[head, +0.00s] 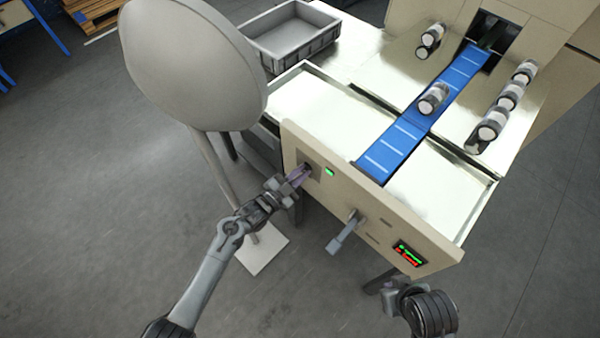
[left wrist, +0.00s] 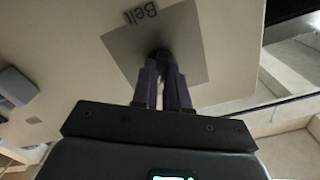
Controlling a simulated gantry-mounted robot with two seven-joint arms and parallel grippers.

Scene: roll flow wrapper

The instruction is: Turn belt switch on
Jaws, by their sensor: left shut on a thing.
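The belt switch (left wrist: 161,54) is a dark knob on a grey square plate marked "Belt" on the beige front panel (head: 345,208). My left gripper (head: 303,172) is at this plate, with its purple fingers closed around the knob; it also shows in the left wrist view (left wrist: 162,72). The fingers hide most of the knob, so its turned position cannot be made out. A green light (head: 329,171) glows just right of the switch. My right gripper (head: 392,294) is low at the right, apart from the panel; its fingers are not clear.
A grey lever handle (head: 343,232) sticks out of the panel's middle. A small red and green display (head: 409,253) is at its right end. A grey crate (head: 291,36) is at the back.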

